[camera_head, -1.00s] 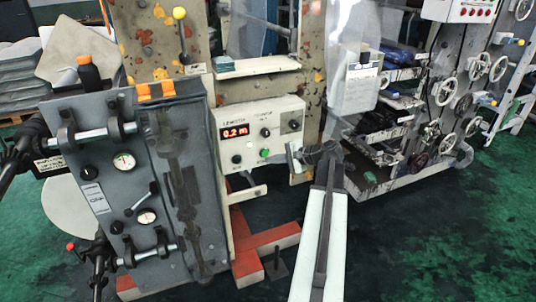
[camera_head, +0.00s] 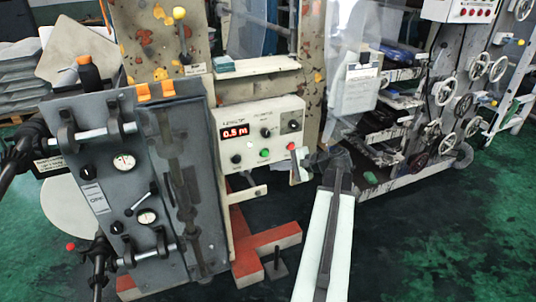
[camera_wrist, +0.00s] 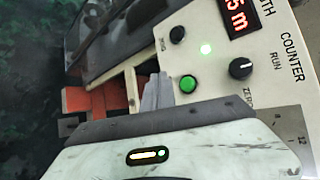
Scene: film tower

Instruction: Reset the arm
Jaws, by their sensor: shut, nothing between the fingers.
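My arm reaches up from the bottom of the head view, with my gripper (camera_head: 299,166) at the lower right corner of the cream counter box (camera_head: 262,132). In the wrist view, my gripper's grey fingers (camera_wrist: 155,92) are shut together with nothing between them. They point toward the box's lower edge, close to the green button (camera_wrist: 188,84); I cannot tell if they touch the box. The box's red display (camera_head: 233,131) reads 0.5 m.
A grey machine panel (camera_head: 130,185) with gauges and clamps stands on the left. An orange-red base frame (camera_head: 262,245) lies below the box. A rack with several handwheels (camera_head: 447,92) stands at the right. The dark green floor (camera_head: 430,245) at lower right is clear.

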